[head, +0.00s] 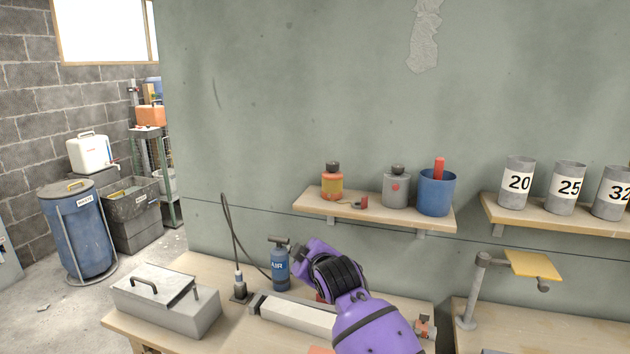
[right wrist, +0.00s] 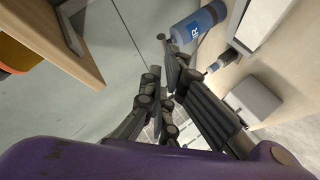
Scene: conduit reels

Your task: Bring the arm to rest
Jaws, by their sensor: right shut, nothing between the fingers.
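My purple right arm (head: 375,325) reaches up from the bottom centre of the head view over the workbench (head: 120,322), bent at a black joint. Its gripper cannot be made out in the head view. In the right wrist view the right gripper's (right wrist: 166,78) dark fingers are shut with nothing between them. They point toward the grey wall side, left of the blue AIR cylinder (right wrist: 198,25). That cylinder also stands on the bench in the head view (head: 280,268), just left of my arm. My left gripper is not in view.
A grey metal toolbox (head: 168,302) and a long pale box (head: 297,315) lie on the bench. A wall shelf (head: 425,219) with bottles and a blue cup (head: 436,192) hangs above. Numbered cylinders stand on a second shelf (head: 560,224). A yellow-topped stand (head: 535,264) is at right.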

